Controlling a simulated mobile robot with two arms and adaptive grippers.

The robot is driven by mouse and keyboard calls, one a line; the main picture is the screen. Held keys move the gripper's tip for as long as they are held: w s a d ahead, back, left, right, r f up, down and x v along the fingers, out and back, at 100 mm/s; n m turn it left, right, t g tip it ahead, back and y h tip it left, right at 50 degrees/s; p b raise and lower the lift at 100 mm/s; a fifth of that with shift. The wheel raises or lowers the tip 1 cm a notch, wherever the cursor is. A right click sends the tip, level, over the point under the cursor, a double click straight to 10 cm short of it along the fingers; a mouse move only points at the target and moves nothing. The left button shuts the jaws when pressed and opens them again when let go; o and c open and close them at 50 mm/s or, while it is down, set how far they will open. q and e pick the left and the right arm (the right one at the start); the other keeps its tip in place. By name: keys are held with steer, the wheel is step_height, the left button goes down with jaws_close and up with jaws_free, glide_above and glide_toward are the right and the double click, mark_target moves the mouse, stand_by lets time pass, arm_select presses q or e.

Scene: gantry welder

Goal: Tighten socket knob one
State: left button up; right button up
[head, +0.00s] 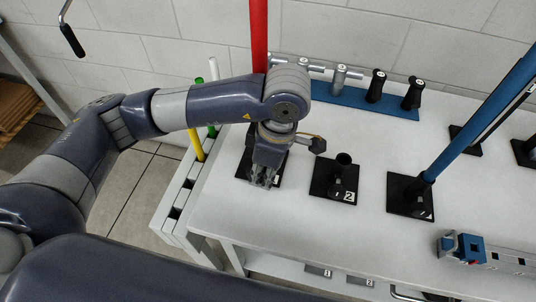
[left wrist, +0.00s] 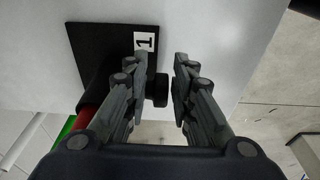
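Socket one is a black plate (left wrist: 100,50) with a white label "1" (left wrist: 145,41) in the left wrist view. Its black knob (left wrist: 160,89) shows between the two fingers of my left gripper (left wrist: 161,66), which is open around it. A gap shows on the knob's right side; I cannot tell whether it touches the left finger. A red pole (head: 259,35) rises at this socket in the head view, its lower part hidden behind my arm. There my left gripper (head: 264,180) points down over the plate (head: 241,165). My right gripper is not in view.
Socket two (head: 345,165) stands empty to the right, then a socket plate (head: 403,205) holding a blue pole (head: 480,115). A blue rack (head: 390,107) with several tools lies behind. A side rack (head: 180,205) holds yellow and green poles. The white tabletop (head: 300,235) in front is clear.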

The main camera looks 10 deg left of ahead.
arm_select(q)
step_height(320, 180, up, 10)
steer(key=d, duration=0.1)
steer(key=shift+d, duration=0.35)
stand_by(0.4)
